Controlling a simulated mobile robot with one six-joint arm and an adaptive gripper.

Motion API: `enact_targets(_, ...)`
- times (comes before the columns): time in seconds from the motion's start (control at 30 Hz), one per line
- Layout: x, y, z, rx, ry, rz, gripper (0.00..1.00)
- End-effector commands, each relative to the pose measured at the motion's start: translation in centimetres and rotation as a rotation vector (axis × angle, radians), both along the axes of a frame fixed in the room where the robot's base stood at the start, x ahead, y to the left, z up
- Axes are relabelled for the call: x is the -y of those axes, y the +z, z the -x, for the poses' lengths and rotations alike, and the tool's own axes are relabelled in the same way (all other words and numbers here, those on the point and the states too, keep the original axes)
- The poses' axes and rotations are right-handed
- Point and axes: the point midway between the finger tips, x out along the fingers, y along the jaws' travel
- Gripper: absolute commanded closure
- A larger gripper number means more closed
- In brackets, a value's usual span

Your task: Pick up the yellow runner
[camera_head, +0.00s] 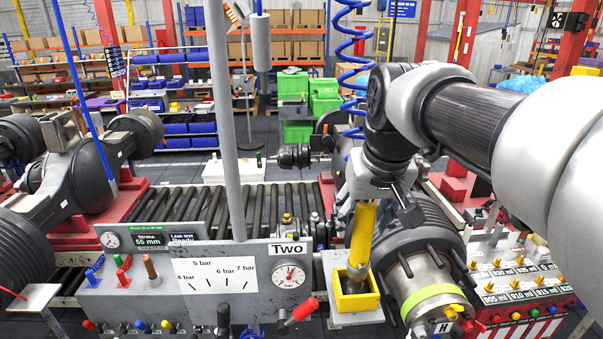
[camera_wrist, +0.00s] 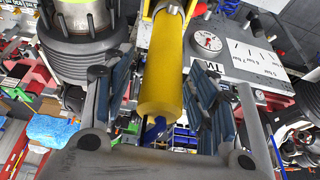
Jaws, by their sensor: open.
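The yellow runner (camera_head: 361,232) is a smooth yellow cylinder. It stands nearly upright with its lower end in a small yellow-edged square holder (camera_head: 345,306) at the right end of the panel. In the wrist view the runner (camera_wrist: 165,70) lies between the two blue-padded jaws, with gaps on both sides. My gripper (camera_head: 377,205) is open around the runner's upper part in the head view. Its arm partly hides the runner's top. I cannot tell whether either finger touches it.
A grey panel marked Two (camera_head: 240,295) with a gauge and a red-handled lever (camera_head: 302,311) stands left of the holder. A large dark axle part with a lime band (camera_head: 430,293) is close on the right. A grey post (camera_head: 226,130) rises behind the panel.

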Motion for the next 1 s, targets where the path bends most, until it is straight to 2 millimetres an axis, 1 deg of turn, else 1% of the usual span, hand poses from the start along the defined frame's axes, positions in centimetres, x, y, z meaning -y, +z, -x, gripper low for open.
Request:
enact_targets(0.03, 0.00, -0.57, -0.22, -0.002, 0.000, -0.001, 0.47)
enact_targets(0.13, 0.00, -1.22, -0.51, 0.000, 0.000, -0.001, 0.47)
enact_targets(0.37, 0.00, -1.32, -0.59, 0.002, 0.001, -0.002, 0.47)
enact_targets(1.0, 0.00, -1.29, -0.58, 0.002, 0.000, -0.001, 0.89)
